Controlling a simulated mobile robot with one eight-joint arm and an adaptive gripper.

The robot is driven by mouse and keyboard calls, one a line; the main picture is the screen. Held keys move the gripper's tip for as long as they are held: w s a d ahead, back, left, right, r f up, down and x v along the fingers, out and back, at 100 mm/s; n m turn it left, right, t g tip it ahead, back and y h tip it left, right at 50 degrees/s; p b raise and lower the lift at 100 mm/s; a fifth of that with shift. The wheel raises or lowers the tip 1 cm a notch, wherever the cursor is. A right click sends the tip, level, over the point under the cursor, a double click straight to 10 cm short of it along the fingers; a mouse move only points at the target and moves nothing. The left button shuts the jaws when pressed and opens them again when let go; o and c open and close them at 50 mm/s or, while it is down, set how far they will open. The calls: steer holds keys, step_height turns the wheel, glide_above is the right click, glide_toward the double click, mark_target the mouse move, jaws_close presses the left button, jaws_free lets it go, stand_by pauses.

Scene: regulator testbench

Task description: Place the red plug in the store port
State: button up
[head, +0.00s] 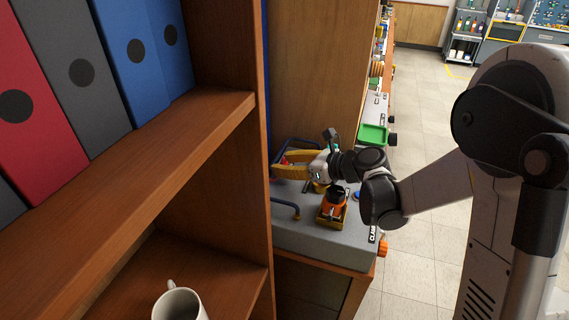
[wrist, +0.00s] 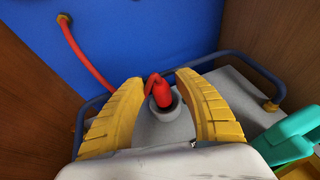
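The red plug (wrist: 162,95) stands in a round grey port (wrist: 164,110) on the grey bench top in the wrist view. I cannot tell whether this port is the store port, or how deep the plug sits. My gripper (wrist: 160,78) has its two yellow fingers spread on either side of the plug, with gaps visible, and holds nothing. In the head view my gripper (head: 277,163) reaches over the back of the bench; a small bit of red shows between its fingers. No other port can be made out clearly.
A red hose (wrist: 84,52) hangs against the blue back panel (wrist: 150,35). A dark blue rail (wrist: 248,66) runs around the bench top. A teal part (wrist: 290,140) is close on the right. An orange device (head: 333,207) stands at the bench front. A wooden shelf (head: 200,125) is left.

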steer(key=shift+r, duration=0.1)
steer(key=shift+d+r, duration=0.15)
steer(key=shift+r, duration=0.05)
steer(key=p+v, duration=0.3)
steer(key=v, duration=0.8)
steer(key=shift+s+d, duration=0.25)
steer(key=shift+s, duration=0.05)
steer(key=shift+r, duration=0.15)
